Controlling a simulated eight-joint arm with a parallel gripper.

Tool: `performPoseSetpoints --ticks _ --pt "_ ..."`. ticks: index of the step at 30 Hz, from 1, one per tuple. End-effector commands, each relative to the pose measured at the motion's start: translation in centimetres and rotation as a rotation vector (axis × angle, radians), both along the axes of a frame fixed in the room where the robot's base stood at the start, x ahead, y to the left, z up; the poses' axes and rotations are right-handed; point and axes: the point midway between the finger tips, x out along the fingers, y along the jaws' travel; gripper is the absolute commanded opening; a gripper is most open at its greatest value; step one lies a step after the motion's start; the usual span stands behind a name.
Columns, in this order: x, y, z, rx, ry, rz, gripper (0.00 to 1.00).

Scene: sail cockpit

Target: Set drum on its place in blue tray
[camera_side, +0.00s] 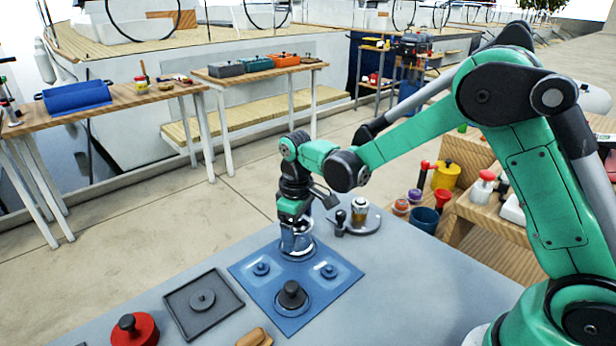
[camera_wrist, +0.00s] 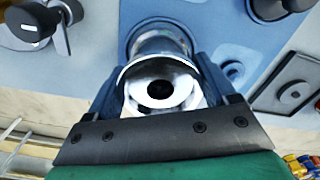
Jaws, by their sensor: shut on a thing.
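The blue tray (camera_side: 345,290) lies on the grey table, with small knobs on pegs and a black-topped round piece (camera_side: 291,296) in its front part. My gripper (camera_side: 297,228) points down over the tray's back corner and is shut on the silver drum (camera_side: 298,247). In the wrist view the drum's pale ring top with a dark central hole (camera_wrist: 160,88) sits between the two fingers. The drum looks upright, with its lower end at or just above the tray. I cannot tell whether it touches the tray. The fingers partly hide its sides.
A dark square tray (camera_side: 180,308) and a red knobbed piece (camera_side: 143,333) lie left of the blue tray. A tan wooden piece (camera_side: 254,338) is at the front. A round grey plate (camera_side: 371,222) with a handled part and a small jar stands behind right. The table's right side is clear.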

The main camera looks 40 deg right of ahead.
Motion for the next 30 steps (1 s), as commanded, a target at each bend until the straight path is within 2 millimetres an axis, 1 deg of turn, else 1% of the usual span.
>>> performPoseSetpoints --ticks 5,6,7,17,30 --pt "0.0 0.0 -0.4 0.0 0.0 0.0 0.1" --pt "0.0 0.0 -0.4 0.0 0.0 0.0 0.84" --pt "0.0 0.0 -0.4 0.0 0.0 0.0 0.91" --pt "0.0 0.0 -0.2 0.0 0.0 0.0 0.91" --pt "0.0 0.0 3.5 0.0 0.0 0.0 0.91"
